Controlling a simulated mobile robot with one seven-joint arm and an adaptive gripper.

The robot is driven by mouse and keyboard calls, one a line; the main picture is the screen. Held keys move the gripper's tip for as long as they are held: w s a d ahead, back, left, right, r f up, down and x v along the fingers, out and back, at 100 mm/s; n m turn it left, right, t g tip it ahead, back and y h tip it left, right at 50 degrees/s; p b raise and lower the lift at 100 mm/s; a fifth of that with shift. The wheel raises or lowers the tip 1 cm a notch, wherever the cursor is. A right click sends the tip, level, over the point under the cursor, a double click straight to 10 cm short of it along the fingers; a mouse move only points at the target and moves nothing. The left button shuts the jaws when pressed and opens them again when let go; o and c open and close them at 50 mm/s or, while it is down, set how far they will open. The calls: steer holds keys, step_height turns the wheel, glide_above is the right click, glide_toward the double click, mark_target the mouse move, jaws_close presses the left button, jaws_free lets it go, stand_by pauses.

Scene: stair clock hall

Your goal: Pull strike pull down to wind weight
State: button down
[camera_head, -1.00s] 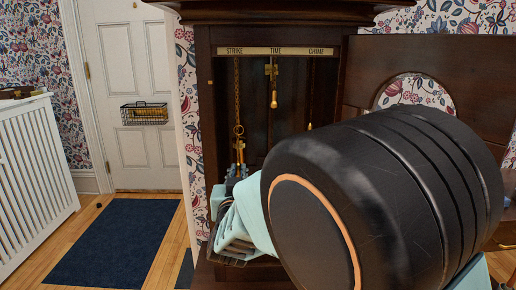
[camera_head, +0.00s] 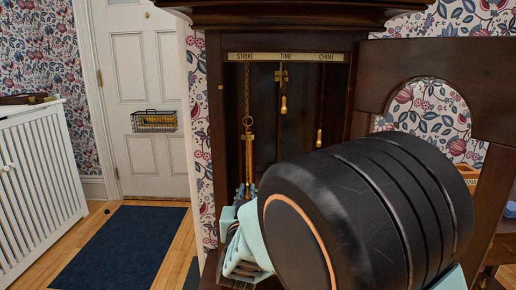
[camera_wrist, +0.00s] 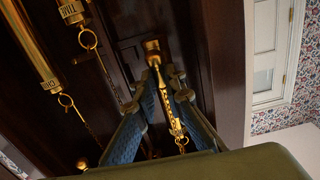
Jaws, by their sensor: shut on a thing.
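The strike pull (camera_wrist: 165,103) is a brass piece between the blue-padded fingers of my gripper (camera_wrist: 160,80) in the wrist view. My gripper (camera_head: 245,190) is shut on it at the left of the clock case in the head view, below the STRIKE label (camera_head: 244,57). A brass chain with a ring (camera_head: 248,121) and a slim gold cylinder (camera_head: 249,150) hang just above the fingers. The pull itself is mostly hidden by the fingers in the head view. My dark wrist covers the lower right of the case.
The time pull (camera_head: 283,104) and chime pull (camera_head: 319,138) hang to the right. Gold weights marked TIME (camera_wrist: 70,12) and CHIME (camera_wrist: 40,60) show in the wrist view. The open clock door (camera_head: 385,70) stands at right. A white radiator cover (camera_head: 40,180) is at far left.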

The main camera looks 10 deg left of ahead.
step_height(320, 180, down, 11)
steer(key=shift+s+f, duration=0.15)
stand_by(1.0)
steer(key=c, duration=1.9)
jaws_free()
steer(key=shift+r, duration=0.25)
steer(key=v, duration=1.1)
steer(key=shift+s+d+r, duration=0.15)
steer(key=shift+s+d, duration=0.05)
steer(key=shift+s, duration=0.2)
steer(key=shift+w, duration=0.1)
